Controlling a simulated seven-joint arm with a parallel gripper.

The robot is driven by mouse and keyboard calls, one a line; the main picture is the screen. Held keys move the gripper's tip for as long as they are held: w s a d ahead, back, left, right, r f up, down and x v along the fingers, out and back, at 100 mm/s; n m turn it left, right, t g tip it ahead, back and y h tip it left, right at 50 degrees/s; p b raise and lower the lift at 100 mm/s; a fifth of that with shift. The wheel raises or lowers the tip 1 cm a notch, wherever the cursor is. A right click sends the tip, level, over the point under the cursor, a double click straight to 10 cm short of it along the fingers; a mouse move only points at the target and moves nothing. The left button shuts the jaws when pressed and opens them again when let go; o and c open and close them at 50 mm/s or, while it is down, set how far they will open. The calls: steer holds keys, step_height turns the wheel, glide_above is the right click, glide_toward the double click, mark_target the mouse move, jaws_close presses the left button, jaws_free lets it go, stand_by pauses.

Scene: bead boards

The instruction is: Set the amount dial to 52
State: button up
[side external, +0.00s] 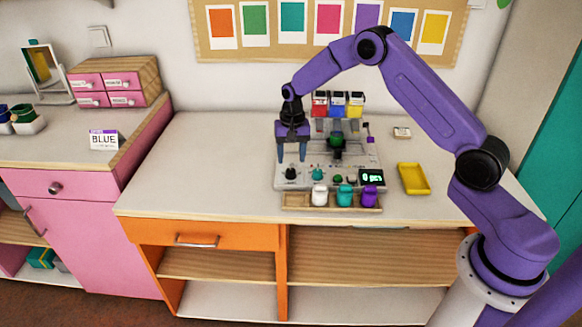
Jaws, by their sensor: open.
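A light grey machine (330,155) stands on the white worktop. Its front panel has a black knob (291,173) at the left, a teal knob (317,174) beside it, a green button (338,178) and a dark display (371,177) with green digits too small to read. I cannot tell by label which knob is the amount dial. My gripper (292,160) points down, open and empty, with its fingers apart above the black knob. It appears not to touch the knob, though the exact gap is unclear.
A wooden tray (291,202) at the machine's front holds white (319,194), teal (345,195) and purple (369,196) containers. Red, blue and yellow containers (338,104) stand at the back. A yellow tray (413,178) lies right. The worktop's left side is clear.

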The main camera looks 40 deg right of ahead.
mark_target(291, 170)
steer(key=shift+f, duration=2.4)
steer(key=c, duration=1.1)
